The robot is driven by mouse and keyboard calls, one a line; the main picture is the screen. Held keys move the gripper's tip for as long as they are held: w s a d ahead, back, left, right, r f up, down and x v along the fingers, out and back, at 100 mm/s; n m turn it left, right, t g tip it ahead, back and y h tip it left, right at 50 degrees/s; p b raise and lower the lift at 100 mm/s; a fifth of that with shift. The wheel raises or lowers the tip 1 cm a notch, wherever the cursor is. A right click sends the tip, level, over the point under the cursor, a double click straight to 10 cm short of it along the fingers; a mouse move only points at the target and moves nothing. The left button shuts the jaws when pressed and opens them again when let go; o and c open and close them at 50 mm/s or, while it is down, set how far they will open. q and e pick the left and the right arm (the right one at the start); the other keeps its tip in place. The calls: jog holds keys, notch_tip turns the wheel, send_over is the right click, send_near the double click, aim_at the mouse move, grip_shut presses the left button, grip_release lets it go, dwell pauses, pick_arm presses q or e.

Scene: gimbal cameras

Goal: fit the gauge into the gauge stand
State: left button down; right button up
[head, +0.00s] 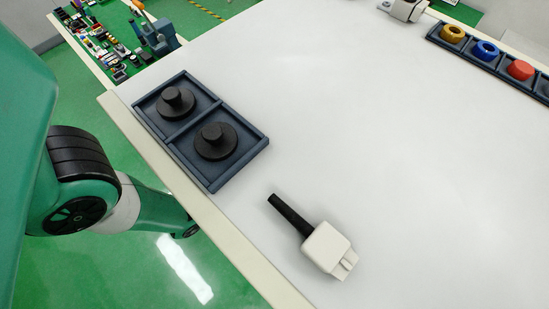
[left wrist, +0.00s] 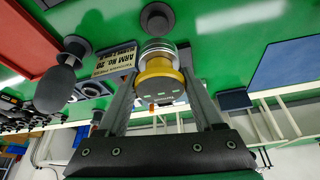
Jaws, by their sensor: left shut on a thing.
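My left gripper (left wrist: 160,72) shows in the left wrist view, shut on a short round part with a silver body and a yellow collar, which I take to be the gauge (left wrist: 160,85). It is held between the two fingers, off any surface. In the head view my left arm comes in at the left, but its gripper is out of the picture. I cannot tell for sure which thing is the gauge stand. My right gripper is not in view.
On the white table (head: 380,150) a dark two-part tray (head: 200,180) holds two black discs with knobs. A white block with a black rod (head: 325,248) lies near the front edge. A rack (head: 465,53) of coloured rings is at the right. The middle is clear.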

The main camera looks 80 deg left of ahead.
pick_arm(q)
jog(key=shift+f+b, duration=2.75)
jog(key=shift+f, duration=0.15)
jog(key=shift+f+b, duration=1.15)
jog(key=shift+f, duration=0.15)
grip_release()
jog(key=p+v, duration=0.7)
jog(key=v, duration=0.4)
jog(key=shift+r, duration=0.35)
jog(key=shift+s, duration=0.15)
